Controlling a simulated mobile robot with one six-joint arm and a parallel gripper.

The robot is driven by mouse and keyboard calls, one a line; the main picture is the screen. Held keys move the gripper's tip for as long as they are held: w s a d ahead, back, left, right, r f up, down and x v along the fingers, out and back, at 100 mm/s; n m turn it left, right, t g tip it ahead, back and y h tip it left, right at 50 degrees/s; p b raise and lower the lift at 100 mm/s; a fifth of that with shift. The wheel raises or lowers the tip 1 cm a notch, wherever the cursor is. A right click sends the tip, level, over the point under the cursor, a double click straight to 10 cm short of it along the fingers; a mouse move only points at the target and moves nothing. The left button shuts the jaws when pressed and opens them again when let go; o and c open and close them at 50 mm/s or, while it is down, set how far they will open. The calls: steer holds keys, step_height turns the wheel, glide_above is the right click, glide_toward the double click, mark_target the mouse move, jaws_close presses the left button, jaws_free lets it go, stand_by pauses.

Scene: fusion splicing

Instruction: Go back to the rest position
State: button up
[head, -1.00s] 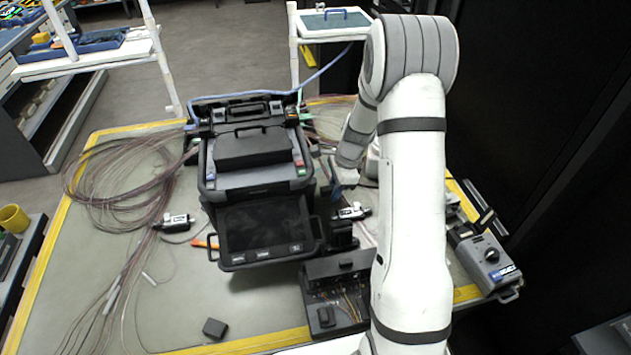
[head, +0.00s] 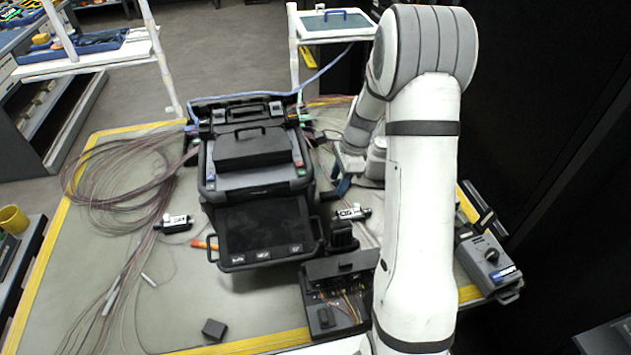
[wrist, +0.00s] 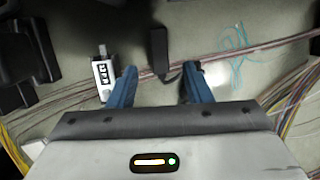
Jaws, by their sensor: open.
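My gripper (wrist: 158,86) is open, its two blue fingers apart above the mat in the wrist view. Nothing is held between them. A black clip-like piece (wrist: 160,50) lies on the mat beyond the fingertips, with cables running past it. A small white and grey labelled device (wrist: 104,75) lies just left of the left finger. In the head view my gripper (head: 343,187) is partly hidden by my arm, to the right of the fusion splicer (head: 262,215). The labelled device (head: 354,213) shows just below it there.
A second labelled device (head: 174,223) and loose fibre coils (head: 115,185) lie left of the splicer. A black tool tray (head: 336,300) stands in front, and a grey box with a knob (head: 490,264) at the right edge. The mat's front left is mostly clear.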

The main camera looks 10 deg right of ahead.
steer(key=shift+v, duration=1.6)
steer(key=s+a+r+n+t+h, duration=0.1)
steer(key=s+a+r+n, duration=0.4)
steer(key=s+r+n, duration=0.55)
steer(key=s+a+r+n+t+h, duration=0.1)
steer(key=s+r+n, duration=0.3)
steer(key=s, duration=1)
steer(key=shift+s+r+n+t+h, duration=0.3)
steer(key=shift+s+n+h, duration=0.1)
steer(key=shift+n, duration=1.35)
steer(key=shift+a, duration=0.1)
